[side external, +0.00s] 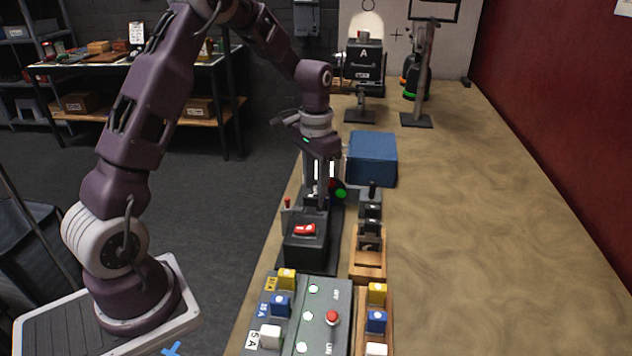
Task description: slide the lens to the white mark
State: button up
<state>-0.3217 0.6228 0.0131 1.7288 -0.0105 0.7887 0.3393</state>
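My gripper (318,190) points down over the dark device at the left edge of the bench. Its fingers reach down beside a small round green spot (341,194) and a dark part. The fingertips are partly hidden, and I cannot tell whether they are apart or closed on something. I cannot clearly make out a lens or a white mark. A black lamp-like unit marked A (364,56) stands at the back of the bench, with a bright round patch of light on the pale board (400,35) behind it.
A black box with a red switch (304,230) stands in front of my gripper. A blue block (372,158) is just right of it. A grey panel (318,290) with coloured blocks and a red button lies nearer. A frame on a stand (418,90) is at the back. The bench's right side is clear.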

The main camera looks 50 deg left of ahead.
notch_tip(320, 180, up, 7)
jog(key=shift+r, duration=0.1)
dwell(0.3)
jog(key=s+d+r+t, duration=0.2)
jog(key=s+d+r, duration=0.4)
jog(key=r, duration=0.2)
jog(key=s+d+r+t, duration=0.1)
jog(key=s+d, duration=0.2)
jog(key=s, duration=0.7)
jog(key=s+d+t, duration=0.2)
jog(key=s+d, duration=0.2)
jog(key=s, duration=0.5)
jog(key=shift+s+d+r+t, duration=0.3)
jog(key=shift+s+r, duration=0.1)
